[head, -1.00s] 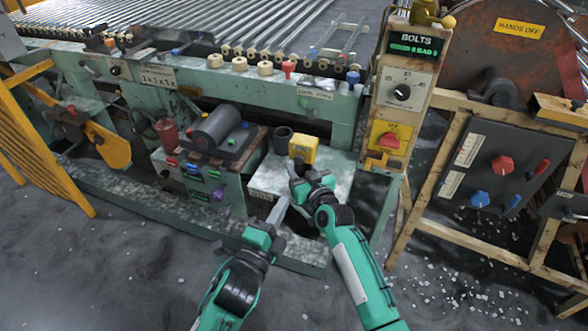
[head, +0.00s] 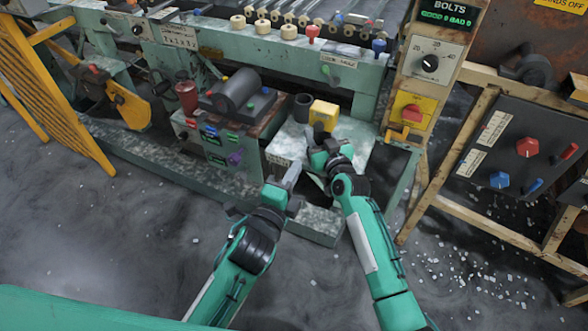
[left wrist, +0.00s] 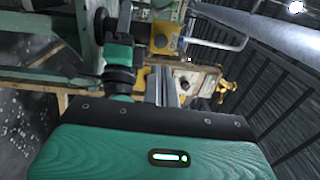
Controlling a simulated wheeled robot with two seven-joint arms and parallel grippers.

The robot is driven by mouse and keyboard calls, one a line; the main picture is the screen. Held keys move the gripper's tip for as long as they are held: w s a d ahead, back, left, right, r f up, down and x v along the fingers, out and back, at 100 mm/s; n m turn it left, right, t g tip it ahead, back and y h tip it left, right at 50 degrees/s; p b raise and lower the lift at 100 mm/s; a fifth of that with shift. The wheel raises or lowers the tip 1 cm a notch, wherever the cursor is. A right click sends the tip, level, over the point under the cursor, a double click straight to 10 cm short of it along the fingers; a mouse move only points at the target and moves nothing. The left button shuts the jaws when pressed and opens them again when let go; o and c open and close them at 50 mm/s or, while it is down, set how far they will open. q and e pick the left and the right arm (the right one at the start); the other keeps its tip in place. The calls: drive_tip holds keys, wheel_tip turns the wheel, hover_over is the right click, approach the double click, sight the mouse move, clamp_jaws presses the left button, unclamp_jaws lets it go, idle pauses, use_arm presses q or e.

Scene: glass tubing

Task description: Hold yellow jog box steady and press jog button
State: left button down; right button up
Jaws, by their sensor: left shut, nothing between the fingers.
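The yellow jog box (head: 323,114) sits on a pale worn ledge (head: 285,150) of the green machine; it also shows in the left wrist view (left wrist: 163,38). My right gripper (head: 318,137) is at the near side of the box, its fingertips close against it. I cannot tell whether it grips or only touches, and it hides the box's lower front. My left gripper (head: 293,170) is shut and empty, its grey fingers pointing up toward the box from the lower left, apart from it. The fingers also show in the left wrist view (left wrist: 162,85). I cannot make out the jog button clearly.
Further left is a dark motor-like cylinder (head: 236,90) on a control unit with coloured buttons. A post with a dial (head: 428,64) and red-yellow switch rises to the right. The floor in front is open.

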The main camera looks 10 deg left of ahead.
sight(318, 130)
use_arm(q)
drive_tip(key=x, duration=1.1)
drive_tip(key=shift+w+d, duration=0.1)
drive_tip(key=shift+w, duration=0.05)
drive_tip(key=shift+w+d, duration=0.25)
drive_tip(key=shift+w, duration=0.65)
use_arm(e)
drive_tip(key=shift+a, duration=0.1)
drive_tip(key=shift+s, duration=0.1)
use_arm(q)
drive_tip(key=shift+s, duration=0.1)
drive_tip(key=shift+s+f, duration=0.1)
drive_tip(key=shift+s, duration=0.15)
use_arm(e)
drive_tip(key=shift+f, duration=0.1)
use_arm(q)
drive_tip(key=v, duration=1.3)
drive_tip(key=shift+s+a+r, duration=0.2)
drive_tip(key=shift+s, duration=0.05)
use_arm(e)
drive_tip(key=shift+d, duration=0.2)
